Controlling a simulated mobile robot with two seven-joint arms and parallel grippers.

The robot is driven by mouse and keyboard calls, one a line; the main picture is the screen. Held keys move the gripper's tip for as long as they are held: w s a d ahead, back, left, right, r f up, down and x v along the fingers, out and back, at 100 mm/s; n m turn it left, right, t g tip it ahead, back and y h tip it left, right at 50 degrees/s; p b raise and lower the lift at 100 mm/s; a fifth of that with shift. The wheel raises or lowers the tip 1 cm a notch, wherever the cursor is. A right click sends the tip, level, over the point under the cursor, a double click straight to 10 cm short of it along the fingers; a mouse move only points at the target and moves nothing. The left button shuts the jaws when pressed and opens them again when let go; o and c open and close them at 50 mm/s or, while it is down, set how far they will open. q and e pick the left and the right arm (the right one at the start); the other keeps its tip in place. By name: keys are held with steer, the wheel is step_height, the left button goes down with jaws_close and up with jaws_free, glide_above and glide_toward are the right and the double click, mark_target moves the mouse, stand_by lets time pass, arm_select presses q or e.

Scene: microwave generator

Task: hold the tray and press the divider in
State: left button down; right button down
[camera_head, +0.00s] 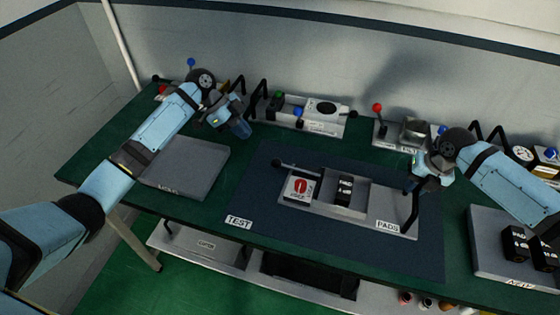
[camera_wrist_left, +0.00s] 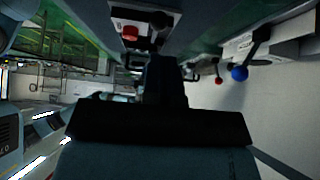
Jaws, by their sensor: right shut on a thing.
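A grey tray (camera_head: 367,222) labelled PADS lies on the dark mat marked TEST. It carries a white unit with a red dial (camera_head: 299,187) at its left and a black PADS block (camera_head: 344,189) near its middle. A thin grey upright piece (camera_head: 325,187) between them may be the divider; how deep it sits is unclear. My right gripper (camera_head: 428,183) is shut on the black handle (camera_head: 411,211) at the tray's right end. My left gripper (camera_head: 240,130) is above the table, behind and left of the tray, apart from it. Its fingers are too dark to read.
A flat grey plate (camera_head: 185,166) lies at left. A rear tray (camera_head: 318,125) with several parts stands along the wall. At right is a tray (camera_head: 488,257) with black blocks. In the left wrist view a blue ball knob (camera_wrist_left: 239,73) shows at right.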

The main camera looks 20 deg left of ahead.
mark_target(276, 160)
arm_select(q)
steer(key=x, duration=0.3)
steer(key=a+x, duration=0.1)
steer(key=x, duration=0.2)
steer(key=f+x, duration=0.1)
steer(key=x, duration=0.3)
steer(key=shift+a, duration=0.15)
stand_by(1.8)
steer(key=shift+d, duration=2.4)
